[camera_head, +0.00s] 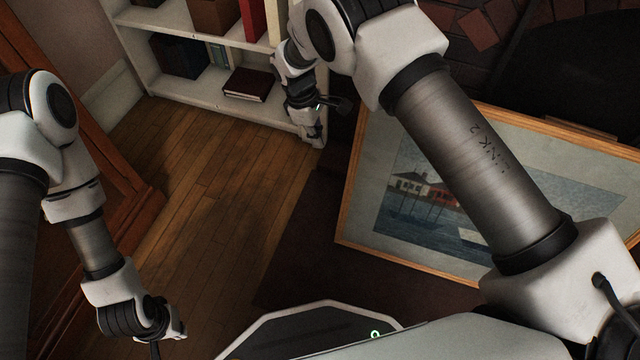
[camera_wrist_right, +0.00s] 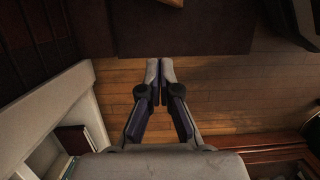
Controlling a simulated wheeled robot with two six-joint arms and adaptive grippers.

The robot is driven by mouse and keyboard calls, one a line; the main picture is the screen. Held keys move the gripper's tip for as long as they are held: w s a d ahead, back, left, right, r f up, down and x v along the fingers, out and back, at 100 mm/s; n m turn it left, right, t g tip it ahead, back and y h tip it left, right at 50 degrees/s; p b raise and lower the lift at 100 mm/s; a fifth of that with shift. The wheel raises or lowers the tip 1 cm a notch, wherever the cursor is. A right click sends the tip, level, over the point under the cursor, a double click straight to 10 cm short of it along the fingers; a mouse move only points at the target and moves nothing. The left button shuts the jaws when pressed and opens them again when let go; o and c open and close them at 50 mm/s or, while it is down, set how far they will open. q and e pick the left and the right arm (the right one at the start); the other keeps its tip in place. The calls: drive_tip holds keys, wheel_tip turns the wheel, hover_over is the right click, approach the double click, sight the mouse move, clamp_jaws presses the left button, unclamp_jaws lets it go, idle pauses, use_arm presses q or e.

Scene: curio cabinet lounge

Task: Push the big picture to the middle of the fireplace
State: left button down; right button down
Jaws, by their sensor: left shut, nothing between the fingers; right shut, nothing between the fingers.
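The big picture (camera_head: 395,225), a harbour scene in a wooden frame, stands tilted at the right of the head view. It leans in front of the dark opening of the brick fireplace (camera_head: 490,28). My right arm hides part of it. My right gripper (camera_head: 316,138) is shut and empty, left of the picture's left frame edge and apart from it. The right wrist view shows its closed fingertips (camera_wrist_right: 160,66) pointing at a dark floor area, with a small wooden piece, perhaps the frame, at the top edge. My left gripper (camera_head: 178,332) is shut and empty at lower left, far from the picture.
A white bookshelf (camera_head: 210,96) with books and boxes stands at the back left, close to my right gripper. A dark hearth or mat (camera_head: 300,255) lies before the picture. Wooden furniture (camera_head: 120,205) lines the left side. The wooden floor (camera_head: 220,190) between is clear.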

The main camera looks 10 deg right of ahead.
drive_tip(key=s+d+f+b, duration=0.4)
drive_tip(key=d+f+b, duration=0.1)
drive_tip(key=f, duration=0.4)
drive_tip(key=shift+d+f+b, duration=0.25)
drive_tip(key=shift+f+b, duration=0.1)
drive_tip(key=shift+b, duration=0.1)
